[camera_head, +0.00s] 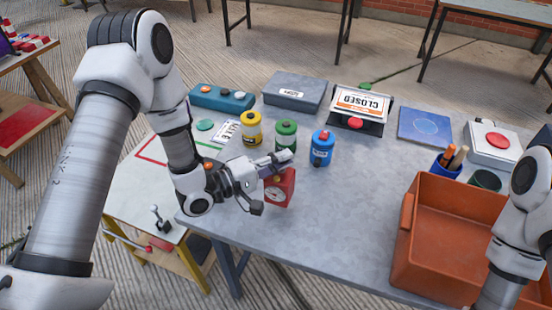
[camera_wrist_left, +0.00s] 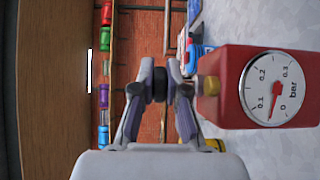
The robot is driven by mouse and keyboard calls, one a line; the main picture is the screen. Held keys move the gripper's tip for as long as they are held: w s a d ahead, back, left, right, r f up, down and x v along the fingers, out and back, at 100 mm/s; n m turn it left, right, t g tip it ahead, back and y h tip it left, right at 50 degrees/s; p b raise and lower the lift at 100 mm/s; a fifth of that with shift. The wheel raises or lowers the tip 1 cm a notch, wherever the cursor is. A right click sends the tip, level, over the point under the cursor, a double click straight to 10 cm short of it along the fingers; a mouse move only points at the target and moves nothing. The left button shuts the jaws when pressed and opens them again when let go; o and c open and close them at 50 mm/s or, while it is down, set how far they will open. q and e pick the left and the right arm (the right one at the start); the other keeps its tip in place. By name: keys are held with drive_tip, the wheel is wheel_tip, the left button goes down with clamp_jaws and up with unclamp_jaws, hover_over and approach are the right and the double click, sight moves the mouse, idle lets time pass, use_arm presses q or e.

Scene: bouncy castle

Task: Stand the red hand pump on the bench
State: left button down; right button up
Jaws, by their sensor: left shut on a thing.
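The red hand pump (camera_head: 279,189) is a red box with a round white gauge on its face. It also shows at the right of the left wrist view (camera_wrist_left: 226,113), with a brass fitting on its upper end. My left gripper (camera_head: 266,179) is shut on the pump; in the left wrist view its fingers (camera_wrist_left: 161,84) close on a dark part above the fitting. The pump hangs over the grey bench (camera_head: 330,226), close to upright. I cannot tell whether its base touches the bench. My right arm shows at the right edge, but its gripper is out of view.
Yellow (camera_head: 251,130), green (camera_head: 286,136) and blue (camera_head: 321,149) canisters stand just behind the pump. An orange crate (camera_head: 401,252) is at the right. A grey case (camera_head: 295,91) and a CLOSED sign (camera_head: 361,103) are at the back. The front middle of the bench is clear.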

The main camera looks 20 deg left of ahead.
sight(281, 174)
use_arm(q)
drive_tip(key=f+b, duration=0.3)
drive_tip(key=shift+s+d+f, duration=0.15)
drive_tip(key=shift+s+f, duration=0.05)
drive_tip(key=shift+s, duration=0.05)
drive_tip(key=shift+w, duration=0.2)
drive_tip(key=c, duration=1.6)
unclamp_jaws()
drive_tip(key=shift+s, duration=0.15)
drive_tip(key=o, duration=0.4)
